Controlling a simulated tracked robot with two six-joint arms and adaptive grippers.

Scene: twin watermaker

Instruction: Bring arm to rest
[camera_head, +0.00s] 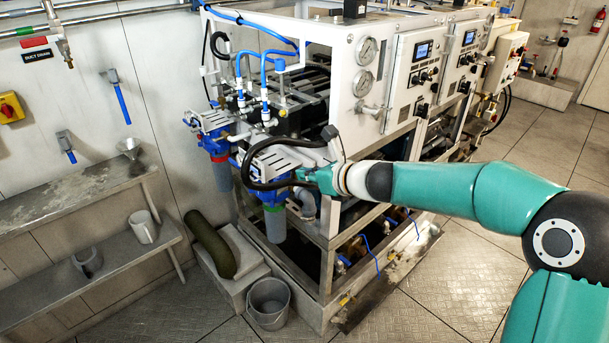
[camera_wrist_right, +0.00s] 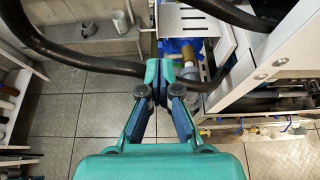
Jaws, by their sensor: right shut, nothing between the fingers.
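My right arm (camera_head: 440,188) is teal and reaches in from the right toward the watermaker frame (camera_head: 340,85). Its gripper (camera_head: 308,177) is at the front of the frame, next to a blue-headed filter housing (camera_head: 273,222). Part of the gripper is hard to make out there. In the right wrist view the gripper (camera_wrist_right: 161,75) is shut with its fingertips together and nothing held. A thick black hose (camera_wrist_right: 85,59) runs by the fingertips. I cannot tell whether they touch. My left gripper is not in view.
A second filter housing (camera_head: 219,172) hangs to the left. Wall shelves (camera_head: 70,200) hold a white mug (camera_head: 142,227). The tiled floor (camera_head: 450,290) at the right is clear.

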